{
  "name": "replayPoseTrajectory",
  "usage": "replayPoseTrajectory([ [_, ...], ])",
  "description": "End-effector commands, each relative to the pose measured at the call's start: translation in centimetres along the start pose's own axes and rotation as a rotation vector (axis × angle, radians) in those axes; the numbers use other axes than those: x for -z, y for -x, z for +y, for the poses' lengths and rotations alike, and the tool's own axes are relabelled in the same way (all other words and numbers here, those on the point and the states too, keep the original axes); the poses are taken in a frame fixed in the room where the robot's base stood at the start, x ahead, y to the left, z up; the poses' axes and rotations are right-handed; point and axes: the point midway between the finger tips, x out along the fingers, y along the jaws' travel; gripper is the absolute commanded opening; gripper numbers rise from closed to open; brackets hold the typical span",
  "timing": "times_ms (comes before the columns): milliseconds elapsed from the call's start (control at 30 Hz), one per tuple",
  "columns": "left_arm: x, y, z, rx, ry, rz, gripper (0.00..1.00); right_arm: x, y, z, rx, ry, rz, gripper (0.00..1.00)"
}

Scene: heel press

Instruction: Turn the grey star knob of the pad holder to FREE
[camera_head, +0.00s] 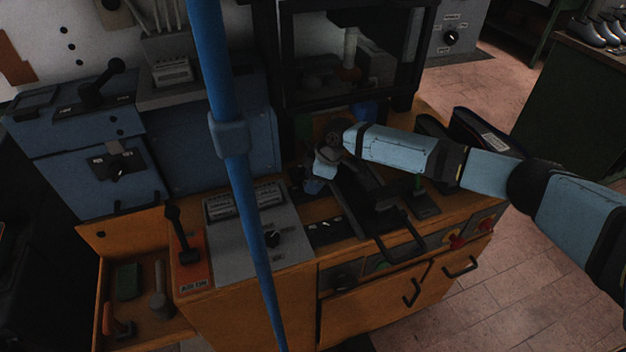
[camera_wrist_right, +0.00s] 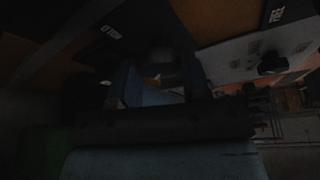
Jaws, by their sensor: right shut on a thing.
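My right gripper (camera_head: 316,184) reaches in from the right and points down over the middle of the orange bench. In the right wrist view its fingers (camera_wrist_right: 160,88) are shut on a dim, rounded grey piece (camera_wrist_right: 162,62), which looks like the star knob. The fingers and wrist hide most of it in the head view, and its pointing direction cannot be read. A small dark plate (camera_head: 325,229) with white marks lies just in front of the gripper. My left gripper is not in view.
A blue pole (camera_head: 232,170) with a collar crosses the head view. A grey control box (camera_head: 258,232) and a lever with an AIR ON label (camera_head: 190,262) stand left. A dark-framed machine (camera_head: 284,70) stands behind. An open drawer (camera_head: 140,300) is at lower left.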

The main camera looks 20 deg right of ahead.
Motion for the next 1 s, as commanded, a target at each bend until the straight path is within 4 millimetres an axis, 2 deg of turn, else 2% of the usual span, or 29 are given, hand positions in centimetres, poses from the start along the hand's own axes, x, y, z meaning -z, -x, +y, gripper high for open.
replayPoseTrajectory([
  [367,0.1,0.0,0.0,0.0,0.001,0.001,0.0,0.0,0.0,0.0,0.021,0.051,0.0,0.2],
  [400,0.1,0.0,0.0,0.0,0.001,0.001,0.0,0.0,0.0,0.0,0.021,0.05,0.0,0.46],
  [500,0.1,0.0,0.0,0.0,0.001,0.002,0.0,0.0,0.0,0.0,0.021,0.05,0.001,0.69],
  [800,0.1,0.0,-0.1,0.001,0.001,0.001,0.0,0.0,0.1,0.0,0.02,0.049,0.001,0.69],
  [1000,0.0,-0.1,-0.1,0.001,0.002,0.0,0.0,-0.1,2.5,0.1,0.019,0.049,0.001,0.69],
])
